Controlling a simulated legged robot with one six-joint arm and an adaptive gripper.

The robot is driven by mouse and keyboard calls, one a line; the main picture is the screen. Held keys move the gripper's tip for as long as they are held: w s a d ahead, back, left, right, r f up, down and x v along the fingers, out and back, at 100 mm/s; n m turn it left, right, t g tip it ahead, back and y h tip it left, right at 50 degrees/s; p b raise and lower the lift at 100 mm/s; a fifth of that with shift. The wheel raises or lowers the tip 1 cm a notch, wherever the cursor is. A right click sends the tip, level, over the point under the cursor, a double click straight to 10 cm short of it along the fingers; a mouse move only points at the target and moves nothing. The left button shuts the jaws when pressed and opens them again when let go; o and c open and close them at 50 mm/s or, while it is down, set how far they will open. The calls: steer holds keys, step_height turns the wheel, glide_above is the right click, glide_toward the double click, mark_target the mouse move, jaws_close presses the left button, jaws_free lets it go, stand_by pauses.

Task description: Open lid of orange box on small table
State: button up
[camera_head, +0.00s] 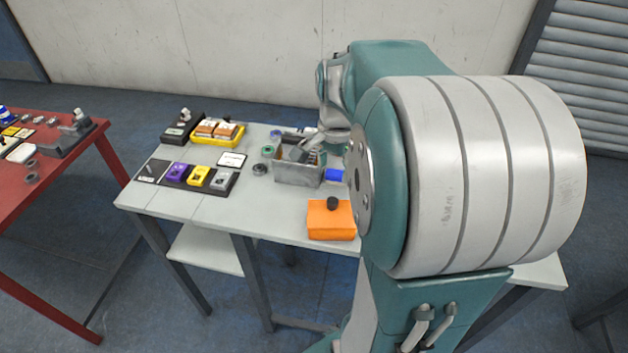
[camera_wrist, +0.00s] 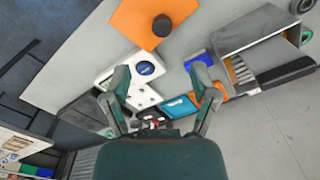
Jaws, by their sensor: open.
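The orange box (camera_head: 331,224) sits on the light grey table, left of my arm in the head view. A round black knob (camera_head: 332,203) stands on its flat top, and the lid looks closed. In the wrist view the orange box (camera_wrist: 135,22) is at the top, cut off by the frame edge, with the black knob (camera_wrist: 162,25) facing the camera. My gripper (camera_wrist: 162,80) is open with nothing between its fingers. The box appears beyond the fingertips, apart from them. In the head view my fingertips are hard to make out.
A grey metal bin (camera_head: 298,174) stands just behind the orange box, with a blue item (camera_head: 334,175) beside it. A yellow tray (camera_head: 218,134) and a dark mat with small coloured devices (camera_head: 198,177) lie further left. A red table (camera_head: 50,160) stands at far left.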

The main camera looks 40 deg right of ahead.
mark_target(332, 201)
steer(key=shift+w+d+f, duration=0.3)
steer(key=shift+f, duration=0.2)
step_height(332, 201, down, 10)
steer(key=shift+s, duration=0.1)
jaws_close()
